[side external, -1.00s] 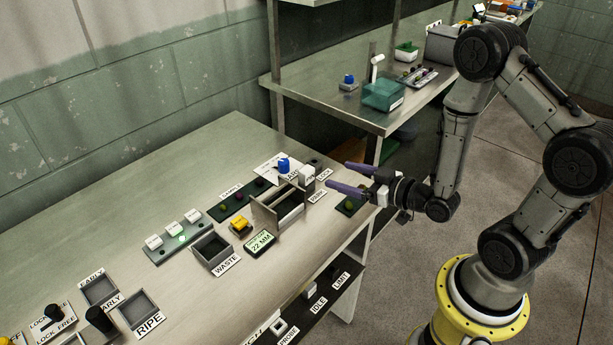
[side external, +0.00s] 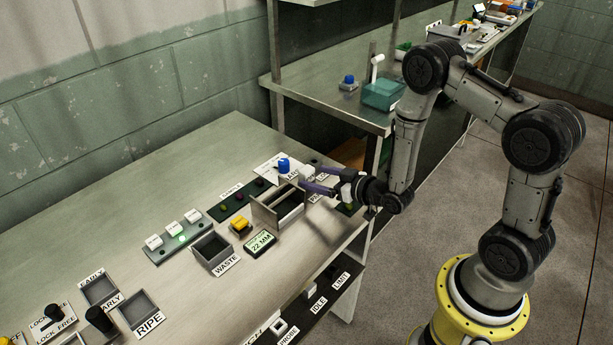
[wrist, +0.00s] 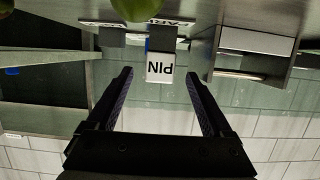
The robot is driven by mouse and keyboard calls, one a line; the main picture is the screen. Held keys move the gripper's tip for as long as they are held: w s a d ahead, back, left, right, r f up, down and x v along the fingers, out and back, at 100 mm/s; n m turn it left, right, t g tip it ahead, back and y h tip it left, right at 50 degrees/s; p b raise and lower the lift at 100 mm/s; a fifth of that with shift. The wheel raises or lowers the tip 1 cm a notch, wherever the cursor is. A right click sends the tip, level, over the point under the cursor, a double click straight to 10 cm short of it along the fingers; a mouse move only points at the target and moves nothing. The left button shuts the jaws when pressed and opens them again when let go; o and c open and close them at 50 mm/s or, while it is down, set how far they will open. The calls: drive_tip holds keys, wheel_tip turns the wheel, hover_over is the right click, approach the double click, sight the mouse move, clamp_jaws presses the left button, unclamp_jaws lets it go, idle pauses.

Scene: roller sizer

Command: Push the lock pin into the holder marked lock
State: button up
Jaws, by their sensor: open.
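In the wrist view, which looks upside down, a white block marked PIN (wrist: 160,68) is ahead between my fingertips, with a gap on both sides. In the side view, a white block (side external: 306,171), which appears to be this pin, stands at the table's right end, partly hidden by my gripper. My gripper (side external: 308,177) is open and empty beside it, fingers pointing left. The LOCK label (side external: 322,176) is partly covered by my fingers. The holder itself is hard to make out in the side view.
An open grey box (side external: 263,212) stands left of my gripper. A blue knob (side external: 283,165) is just behind it. A green round thing (wrist: 130,8) is at the wrist view's top edge. A display reading 22 MM (side external: 261,243) and a waste bin (side external: 212,250) are farther left.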

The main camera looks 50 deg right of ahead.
sight(311, 175)
drive_tip(key=shift+x, duration=1.5)
drive_tip(key=shift+c, duration=0.2)
clamp_jaws()
drive_tip(key=shift+r, duration=0.1)
